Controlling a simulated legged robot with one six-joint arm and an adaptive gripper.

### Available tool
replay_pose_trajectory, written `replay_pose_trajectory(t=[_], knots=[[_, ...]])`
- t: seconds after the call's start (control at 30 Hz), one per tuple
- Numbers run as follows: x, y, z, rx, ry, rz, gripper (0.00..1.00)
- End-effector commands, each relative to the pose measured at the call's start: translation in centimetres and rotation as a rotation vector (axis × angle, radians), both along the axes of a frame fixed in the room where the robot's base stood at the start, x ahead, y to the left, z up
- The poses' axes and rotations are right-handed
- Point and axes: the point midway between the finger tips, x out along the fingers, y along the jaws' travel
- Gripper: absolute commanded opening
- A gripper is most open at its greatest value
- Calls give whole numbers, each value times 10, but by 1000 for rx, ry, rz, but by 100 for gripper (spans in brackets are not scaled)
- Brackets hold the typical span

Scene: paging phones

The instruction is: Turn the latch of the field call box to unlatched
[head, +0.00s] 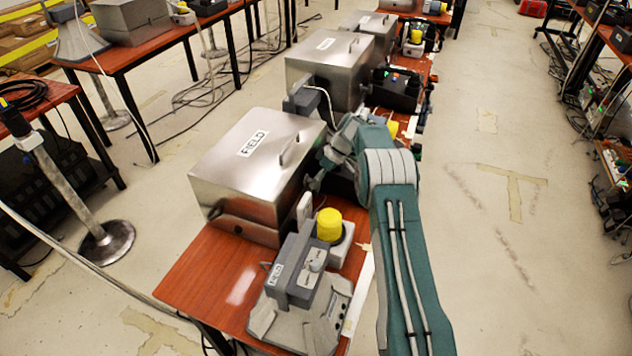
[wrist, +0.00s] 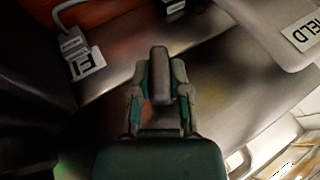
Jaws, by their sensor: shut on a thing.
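The field call box (head: 225,175) is a brushed steel box with a FIELD label on its lid, standing on the near red-brown table. A handle (head: 290,148) is on its lid. My gripper (head: 318,172) is at the right side of the box; my arm partly hides that side. In the wrist view the gripper (wrist: 160,95) is shut on a short grey bar with rounded ends, the latch (wrist: 160,70), in front of the steel face (wrist: 215,80). The bar looks upright in that view. Whether it is latched or unlatched cannot be told.
A grey phone unit (head: 297,270) with a FIELD label and a yellow-capped device (head: 329,226) stand at the table's near end. More steel boxes (head: 330,65) stand farther along the row. The floor to the right (head: 500,200) is clear.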

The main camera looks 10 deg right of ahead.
Motion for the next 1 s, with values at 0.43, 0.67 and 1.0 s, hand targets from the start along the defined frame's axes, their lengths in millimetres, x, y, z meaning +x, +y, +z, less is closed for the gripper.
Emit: replay_pose_trajectory(t=[0.43,0.67,1.0], knots=[[2,-1,-1,79,114,-5,0],[3,-1,-1,86,126,-7,0],[3,-1,-1,86,124,-7,45]])
